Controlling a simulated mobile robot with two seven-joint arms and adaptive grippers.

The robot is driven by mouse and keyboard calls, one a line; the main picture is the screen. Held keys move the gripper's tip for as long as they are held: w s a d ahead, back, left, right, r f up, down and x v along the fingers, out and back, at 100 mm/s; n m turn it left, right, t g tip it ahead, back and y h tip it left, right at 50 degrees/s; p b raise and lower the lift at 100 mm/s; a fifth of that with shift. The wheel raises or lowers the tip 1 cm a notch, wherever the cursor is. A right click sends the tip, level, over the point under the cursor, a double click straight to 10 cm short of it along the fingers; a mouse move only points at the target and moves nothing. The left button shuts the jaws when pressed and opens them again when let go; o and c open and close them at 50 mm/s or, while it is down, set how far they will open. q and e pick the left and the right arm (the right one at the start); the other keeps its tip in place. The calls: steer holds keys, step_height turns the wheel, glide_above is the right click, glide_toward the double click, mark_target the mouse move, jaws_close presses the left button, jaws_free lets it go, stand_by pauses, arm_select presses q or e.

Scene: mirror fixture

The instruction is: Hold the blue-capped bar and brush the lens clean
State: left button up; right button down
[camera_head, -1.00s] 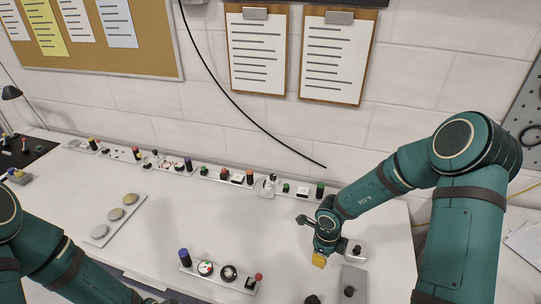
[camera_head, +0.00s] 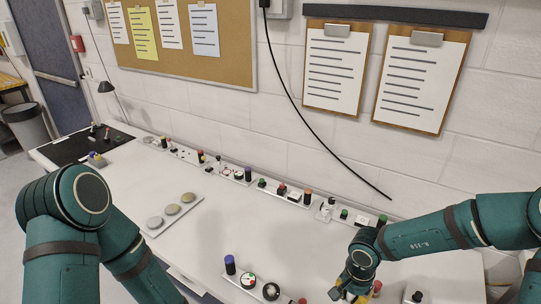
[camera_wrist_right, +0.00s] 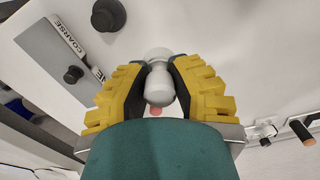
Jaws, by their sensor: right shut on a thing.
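The blue-capped bar is a pale plate on the table at the bottom of the head view, with a blue cap (camera_head: 230,265) at its left end.
A grey plate labelled COARSE (camera_wrist_right: 45,50) with a black knob is beside the gripper in the wrist view. A tray with three grey discs (camera_head: 172,209) lies left of the bar. Fixture strips (camera_head: 285,193) line the wall. The table's middle is clear.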

steer(key=a+n, duration=0.1)
steer(key=n, duration=0.2)
steer(key=n+b, duration=0.1)
steer(key=n, duration=0.2)
steer(key=a+n+b, duration=0.1)
steer(key=n, duration=0.1)
steer(key=shift+s+a+r+n, duration=0.1)
steer(key=shift+s+a+n, duration=0.05)
steer(key=shift+a+n, duration=0.2)
